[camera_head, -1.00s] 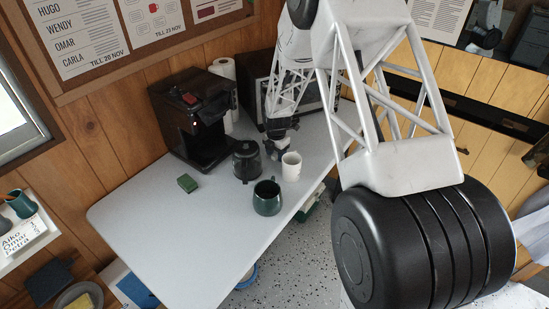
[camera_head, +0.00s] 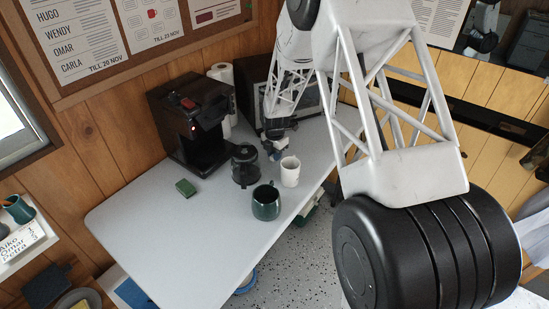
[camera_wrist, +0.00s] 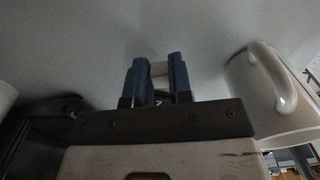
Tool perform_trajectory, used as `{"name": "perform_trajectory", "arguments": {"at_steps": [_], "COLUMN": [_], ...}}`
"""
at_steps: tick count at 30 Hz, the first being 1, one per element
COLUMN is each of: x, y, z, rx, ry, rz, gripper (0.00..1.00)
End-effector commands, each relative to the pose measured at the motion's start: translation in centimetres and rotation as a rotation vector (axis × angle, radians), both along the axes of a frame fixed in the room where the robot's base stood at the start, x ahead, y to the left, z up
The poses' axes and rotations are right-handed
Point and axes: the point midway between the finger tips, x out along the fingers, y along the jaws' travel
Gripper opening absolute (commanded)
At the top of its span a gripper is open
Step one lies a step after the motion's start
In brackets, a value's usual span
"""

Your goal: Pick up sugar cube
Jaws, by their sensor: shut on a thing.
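The sugar cube (camera_wrist: 158,69) shows as a small whitish block between the two blue fingers of my gripper (camera_wrist: 159,72) in the wrist view. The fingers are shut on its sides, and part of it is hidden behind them. In the head view my gripper (camera_head: 273,152) is low over the back of the grey table, between the black carafe and the white mug. The cube cannot be made out there. I cannot tell whether it still touches the table.
The white mug (camera_head: 290,172) stands close to my gripper, and also looms at right in the wrist view (camera_wrist: 262,95). The black carafe (camera_head: 245,166), dark green mug (camera_head: 266,203), coffee machine (camera_head: 187,122) and green block (camera_head: 186,188) stand nearby. The table's front left (camera_head: 170,245) is clear.

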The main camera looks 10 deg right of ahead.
Motion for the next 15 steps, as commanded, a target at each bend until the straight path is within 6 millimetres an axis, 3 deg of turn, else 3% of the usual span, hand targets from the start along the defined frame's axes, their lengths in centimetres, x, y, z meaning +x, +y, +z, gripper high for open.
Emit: {"name": "perform_trajectory", "arguments": {"at_steps": [15], "x": [0.0], "y": [0.0], "z": [7.1], "rx": [0.0], "ry": [0.0], "rz": [0.0], "gripper": [0.12]}}
